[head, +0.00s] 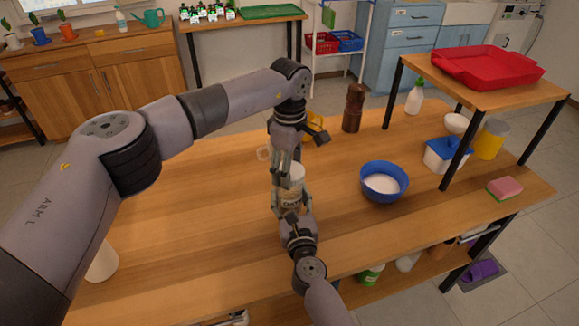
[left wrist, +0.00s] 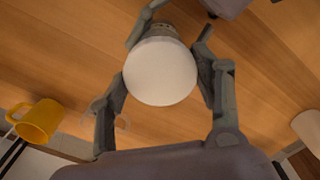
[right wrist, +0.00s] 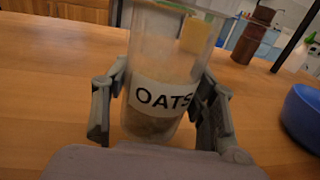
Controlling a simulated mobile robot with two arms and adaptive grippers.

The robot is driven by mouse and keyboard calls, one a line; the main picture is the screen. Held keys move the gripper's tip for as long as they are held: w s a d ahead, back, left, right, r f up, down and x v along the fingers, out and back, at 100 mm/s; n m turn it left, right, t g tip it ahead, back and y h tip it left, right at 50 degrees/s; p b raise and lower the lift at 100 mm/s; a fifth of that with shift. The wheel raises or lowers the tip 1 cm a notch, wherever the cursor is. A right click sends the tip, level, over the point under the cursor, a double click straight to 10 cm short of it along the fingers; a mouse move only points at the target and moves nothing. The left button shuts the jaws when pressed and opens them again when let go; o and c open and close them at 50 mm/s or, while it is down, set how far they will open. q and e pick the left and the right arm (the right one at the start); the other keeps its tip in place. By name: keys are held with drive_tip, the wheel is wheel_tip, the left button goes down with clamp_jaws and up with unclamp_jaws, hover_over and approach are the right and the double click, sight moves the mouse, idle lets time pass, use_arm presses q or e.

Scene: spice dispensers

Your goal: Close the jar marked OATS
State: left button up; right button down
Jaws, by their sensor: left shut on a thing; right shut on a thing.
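The clear jar marked OATS (right wrist: 152,97) stands upright on the wooden table, with oats in its lower part. It also shows in the head view (head: 291,199). My right gripper (head: 291,214) is shut around the jar's lower body from the front. A round white lid (left wrist: 160,71) lies at the jar's top, between the fingers of my left gripper (head: 287,174), which is shut on it from above. The lid also shows in the head view (head: 294,172).
A blue bowl (head: 384,181) with white contents stands to the right. A brown grinder (head: 353,108) and a yellow mug (left wrist: 38,122) stand behind. A raised shelf with a red tray (head: 488,68) is at the right. The table's left part is mostly clear.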

use_arm(q)
drive_tip(key=m, duration=0.3)
drive_tip(key=shift+w, duration=0.1)
drive_tip(key=o, duration=1.4)
wheel_tip(320, 180, up, 12)
use_arm(e)
drive_tip(key=c, duration=0.6)
unclamp_jaws()
